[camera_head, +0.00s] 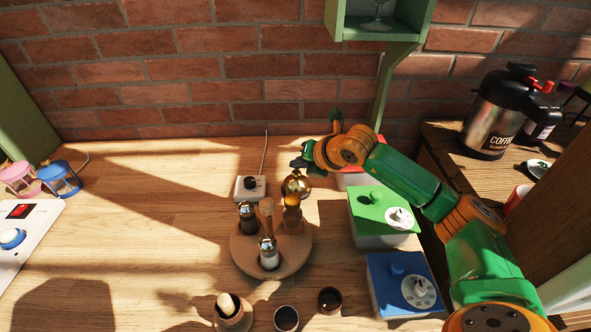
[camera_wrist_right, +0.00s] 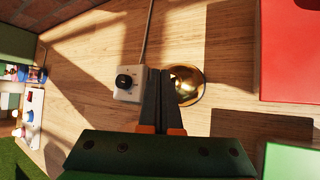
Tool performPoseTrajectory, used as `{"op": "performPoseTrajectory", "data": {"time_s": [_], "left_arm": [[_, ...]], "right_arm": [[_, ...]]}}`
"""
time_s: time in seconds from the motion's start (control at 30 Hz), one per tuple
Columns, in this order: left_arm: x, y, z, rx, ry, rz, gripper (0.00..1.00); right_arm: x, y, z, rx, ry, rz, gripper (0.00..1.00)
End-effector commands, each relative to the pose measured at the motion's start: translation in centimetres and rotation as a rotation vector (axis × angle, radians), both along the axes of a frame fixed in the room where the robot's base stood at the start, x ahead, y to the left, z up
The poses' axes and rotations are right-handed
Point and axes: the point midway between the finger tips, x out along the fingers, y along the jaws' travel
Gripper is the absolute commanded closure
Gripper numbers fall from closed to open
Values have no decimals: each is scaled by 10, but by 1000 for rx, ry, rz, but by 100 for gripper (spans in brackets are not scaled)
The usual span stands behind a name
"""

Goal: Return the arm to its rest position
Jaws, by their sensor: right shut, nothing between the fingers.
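My right arm, green and orange, comes in from the right in the head view. My left gripper is in neither view.
A white box with a black knob (camera_head: 250,188) is close by. Green (camera_head: 383,218) and blue (camera_head: 403,284) boxes stand under or near my arm. A green shelf (camera_head: 352,30) hangs above. The left-middle table is clear.

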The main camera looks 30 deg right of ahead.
Motion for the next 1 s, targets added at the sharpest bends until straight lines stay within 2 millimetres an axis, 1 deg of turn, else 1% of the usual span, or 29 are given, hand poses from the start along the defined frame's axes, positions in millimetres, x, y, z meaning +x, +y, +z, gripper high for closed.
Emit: {"op": "performPoseTrajectory", "data": {"time_s": [0.17,0.27,0.5,0.6,1.0], "left_arm": [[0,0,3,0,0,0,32],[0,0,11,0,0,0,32],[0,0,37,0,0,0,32],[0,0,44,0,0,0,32],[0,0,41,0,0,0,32]], "right_arm": [[0,0,3,0,0,0,100],[0,0,15,0,-1,0,100],[0,0,50,-1,-2,0,100],[0,0,61,-1,-1,0,100],[0,0,60,-1,0,1,100]]}}
